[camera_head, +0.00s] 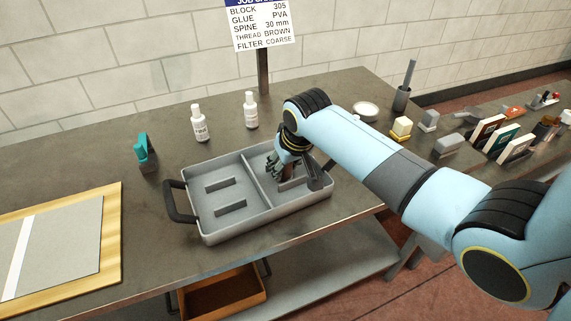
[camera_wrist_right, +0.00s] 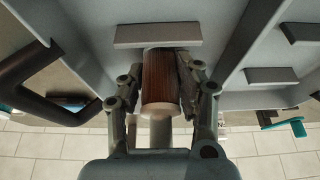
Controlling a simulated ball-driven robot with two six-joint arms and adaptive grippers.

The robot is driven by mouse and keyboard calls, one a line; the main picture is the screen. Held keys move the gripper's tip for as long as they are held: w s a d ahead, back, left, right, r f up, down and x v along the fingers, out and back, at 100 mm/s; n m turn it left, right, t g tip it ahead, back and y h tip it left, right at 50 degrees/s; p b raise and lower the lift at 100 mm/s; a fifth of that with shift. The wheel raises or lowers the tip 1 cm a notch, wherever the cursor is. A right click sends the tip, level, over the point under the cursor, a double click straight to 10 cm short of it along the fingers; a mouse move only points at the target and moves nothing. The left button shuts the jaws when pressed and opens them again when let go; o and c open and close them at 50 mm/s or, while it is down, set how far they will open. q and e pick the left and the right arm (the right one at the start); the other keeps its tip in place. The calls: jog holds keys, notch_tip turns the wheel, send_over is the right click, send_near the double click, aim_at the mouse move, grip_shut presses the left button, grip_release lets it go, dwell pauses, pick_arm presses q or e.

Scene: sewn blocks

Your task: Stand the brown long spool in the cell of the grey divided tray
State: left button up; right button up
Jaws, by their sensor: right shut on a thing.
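The grey divided tray (camera_head: 270,224) sits on the bench, with a divider (camera_head: 257,187) splitting it into a left and a right cell. My right gripper (camera_head: 286,172) is down in the right cell. In the right wrist view, this gripper (camera_wrist_right: 168,83) is shut on the brown long spool (camera_wrist_right: 171,80), one finger on each side. The spool has brown thread and a pale end facing the camera. Its foot is hidden, so I cannot tell whether it touches the tray floor. My left gripper is not in view.
Low ribs (camera_head: 230,208) stand on the left cell's floor. Two white bottles (camera_head: 200,124) and a teal-topped item (camera_head: 143,150) stand behind the tray. A white dish (camera_head: 365,109) and small blocks (camera_head: 402,127) lie to the right. A board (camera_head: 112,225) lies at left.

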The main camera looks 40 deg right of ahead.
jog(key=o, duration=1.1)
jog(key=shift+f, duration=0.1)
jog(key=shift+o, duration=0.2)
jog(key=shift+r, duration=0.3)
jog(key=v, duration=1.1)
jog(key=shift+s+r+p, duration=0.25)
jog(key=shift+r+p, duration=0.05)
jog(key=shift+p, duration=0.05)
